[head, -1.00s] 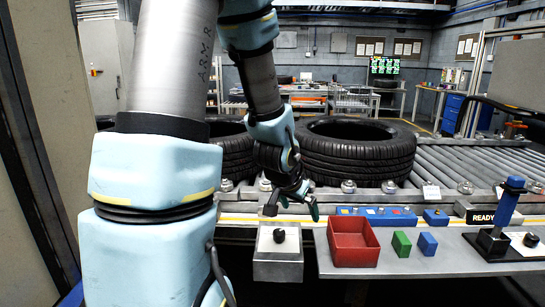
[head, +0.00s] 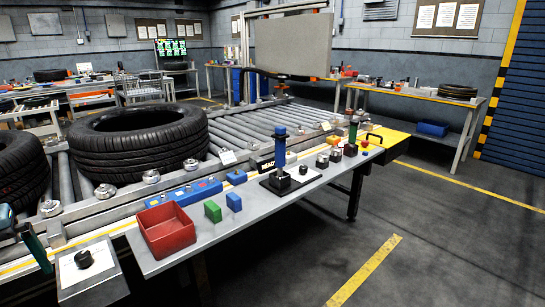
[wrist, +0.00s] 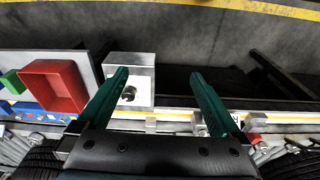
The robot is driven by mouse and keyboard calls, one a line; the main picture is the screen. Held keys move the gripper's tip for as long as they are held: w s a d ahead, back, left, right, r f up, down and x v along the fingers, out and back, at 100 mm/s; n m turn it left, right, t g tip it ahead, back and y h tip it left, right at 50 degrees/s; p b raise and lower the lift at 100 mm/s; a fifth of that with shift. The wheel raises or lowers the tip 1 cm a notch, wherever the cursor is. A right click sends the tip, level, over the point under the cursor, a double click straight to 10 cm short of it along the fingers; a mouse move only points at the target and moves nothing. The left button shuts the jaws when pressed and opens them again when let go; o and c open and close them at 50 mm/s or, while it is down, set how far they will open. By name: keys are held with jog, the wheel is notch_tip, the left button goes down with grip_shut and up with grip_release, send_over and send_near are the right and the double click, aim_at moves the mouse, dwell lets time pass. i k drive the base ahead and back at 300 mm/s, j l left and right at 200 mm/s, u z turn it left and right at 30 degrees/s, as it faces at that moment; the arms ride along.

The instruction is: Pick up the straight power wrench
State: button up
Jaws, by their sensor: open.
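A straight blue tool (head: 280,148) stands upright on a black base (head: 292,183) on the grey bench, and looks like the straight power wrench. A second upright tool (head: 352,134), green and dark, stands farther along; I cannot tell its type. My gripper (wrist: 160,73) is open and empty in the wrist view, its two teal fingers spread. Only part of it shows at the left edge of the head view, far left of the blue tool. The blue tool does not show in the wrist view.
A grey box with a black knob (head: 84,259) is near my gripper. A red bin (head: 166,230), green block (head: 212,211) and blue block (head: 234,201) lie along the grey bench (head: 225,235). Tyres (head: 138,143) rest on the roller conveyor behind. Floor in front is clear.

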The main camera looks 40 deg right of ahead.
aim_at(280, 135)
jog(key=l+u, duration=0.45)
jog(key=k+l+u, duration=0.15)
jog(key=u, duration=0.25)
jog(key=k+l, duration=0.2)
jog(key=l, duration=0.25)
jog(key=k+l+u, duration=0.15)
jog(key=l, duration=0.3)
jog(key=k+l, duration=0.25)
jog(key=l, duration=0.2)
jog(key=k+l+u, duration=0.15)
jog(key=l, duration=0.25)
jog(key=k+l, duration=0.3)
jog(key=l+u, duration=0.05)
jog(key=l, duration=0.05)
